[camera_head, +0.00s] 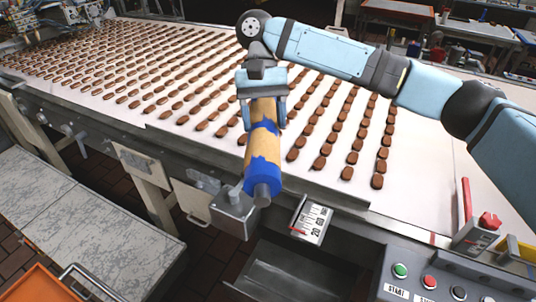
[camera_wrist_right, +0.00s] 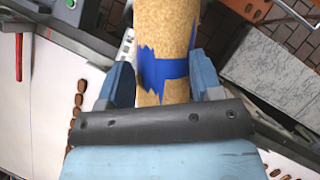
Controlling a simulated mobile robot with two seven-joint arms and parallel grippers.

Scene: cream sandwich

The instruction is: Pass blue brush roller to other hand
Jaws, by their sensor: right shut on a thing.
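The blue brush roller (camera_head: 262,155) is a tan cylinder with blue patches, a blue end band and a grey stub at its near end. My right gripper (camera_head: 262,112) is shut on its far part and holds it above the near edge of the conveyor. In the right wrist view the roller (camera_wrist_right: 165,65) runs between the two fingers (camera_wrist_right: 163,88). The roller points toward the camera, its grey end over the conveyor's front rail. My left gripper is not in either view.
A white conveyor belt (camera_head: 170,68) carries rows of several brown biscuits. A control panel (camera_head: 445,280) with buttons is at the lower right. A grey table (camera_head: 75,215) and an orange tray (camera_head: 38,285) are at lower left.

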